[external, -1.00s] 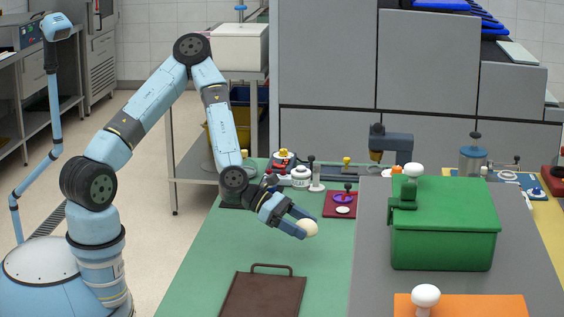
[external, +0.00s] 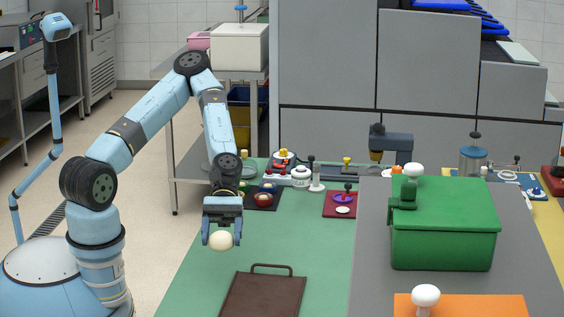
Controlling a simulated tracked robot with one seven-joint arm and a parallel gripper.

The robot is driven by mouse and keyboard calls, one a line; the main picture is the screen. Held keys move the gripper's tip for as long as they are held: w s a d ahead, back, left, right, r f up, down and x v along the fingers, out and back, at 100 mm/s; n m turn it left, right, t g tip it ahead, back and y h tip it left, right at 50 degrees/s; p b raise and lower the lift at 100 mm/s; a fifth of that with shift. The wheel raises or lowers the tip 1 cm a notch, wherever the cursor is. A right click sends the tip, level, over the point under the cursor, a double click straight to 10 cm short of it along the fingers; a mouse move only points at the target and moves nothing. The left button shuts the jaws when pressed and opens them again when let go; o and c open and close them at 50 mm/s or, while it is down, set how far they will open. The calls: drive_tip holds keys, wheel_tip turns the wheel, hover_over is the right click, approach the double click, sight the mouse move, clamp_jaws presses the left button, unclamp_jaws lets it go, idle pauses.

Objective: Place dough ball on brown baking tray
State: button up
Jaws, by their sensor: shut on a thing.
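A cream dough ball (external: 221,240) is held between the fingertips of my gripper (external: 222,238), which points down and is shut on it. The ball is in the air over the left part of the green table, behind and to the left of the brown baking tray. The brown baking tray (external: 262,297) lies flat at the front of the table, with a looped handle at its far edge. Its visible surface is bare, and its near end is cut off by the picture's bottom edge.
A green lidded box (external: 444,228) stands on a grey surface (external: 372,262) to the right. A white-knobbed orange board (external: 460,304) lies at the front right. Small pots and a dark red board (external: 341,210) sit at the back. The green table (external: 318,262) is clear around the tray.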

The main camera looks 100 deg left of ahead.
drive_tip(key=shift+s+d+r+m+g, duration=0.2)
drive_tip(key=shift+s+r+m+g, duration=0.25)
drive_tip(key=shift+s, duration=0.15)
drive_tip(key=shift+s+d+r+m+g, duration=0.15)
drive_tip(key=shift+s+r+m+g, duration=0.25)
drive_tip(key=shift+s, duration=0.2)
drive_tip(key=w+d+f, duration=0.3)
drive_tip(key=w+f, duration=0.1)
drive_tip(key=w, duration=0.4)
hover_over(264, 298)
drive_tip(key=s, duration=0.2)
drive_tip(key=f, duration=0.4)
drive_tip(key=shift+w+a+f, duration=0.1)
drive_tip(key=shift+w+a, duration=0.15)
drive_tip(key=shift+a, duration=0.05)
drive_tip(key=shift+w+d+f, duration=0.2)
drive_tip(key=shift+w+f, duration=0.5)
drive_tip(key=shift+f, duration=1.75)
drive_tip(key=o, duration=1)
